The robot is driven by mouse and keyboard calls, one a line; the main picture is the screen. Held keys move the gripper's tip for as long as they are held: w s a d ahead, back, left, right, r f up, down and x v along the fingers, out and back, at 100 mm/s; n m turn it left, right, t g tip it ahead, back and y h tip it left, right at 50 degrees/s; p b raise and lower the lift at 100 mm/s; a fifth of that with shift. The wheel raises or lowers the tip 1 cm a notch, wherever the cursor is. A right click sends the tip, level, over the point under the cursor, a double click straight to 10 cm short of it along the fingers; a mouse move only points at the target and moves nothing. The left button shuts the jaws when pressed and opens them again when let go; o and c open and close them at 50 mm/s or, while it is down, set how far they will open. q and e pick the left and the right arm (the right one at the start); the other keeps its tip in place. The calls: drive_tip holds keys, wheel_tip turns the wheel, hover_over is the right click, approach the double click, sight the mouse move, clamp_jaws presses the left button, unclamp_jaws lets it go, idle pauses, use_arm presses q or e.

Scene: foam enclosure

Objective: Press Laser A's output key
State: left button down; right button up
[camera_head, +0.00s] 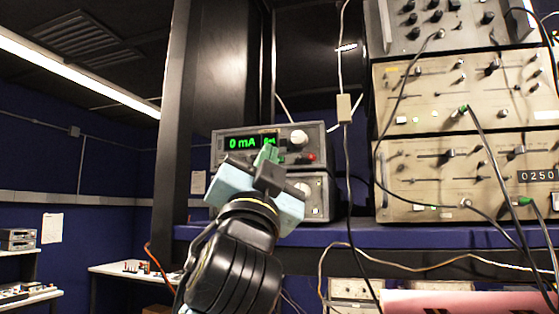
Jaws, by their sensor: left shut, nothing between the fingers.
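A grey laser controller (229,133) with a green lit display reading "0 mA" sits on top of a second grey unit (319,193) on the shelf. A large white knob (299,138) and a small red part (311,156) are on the right of its front panel. My left gripper (268,155) is shut and empty, its tips in front of the panel below the display. It hides the lower middle of the panel and most of the lower unit. I cannot tell whether the tips touch the panel or which key is the output key. My right gripper is not in view.
A stack of beige instruments (420,165) with knobs and cables stands to the right. A cable with a beige box (344,108) hangs between them. A black post (172,130) rises on the left. The blue shelf edge (400,236) runs below.

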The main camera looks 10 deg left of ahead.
use_arm(q)
drive_tip(key=shift+s, duration=1)
drive_tip(key=shift+f, duration=0.1)
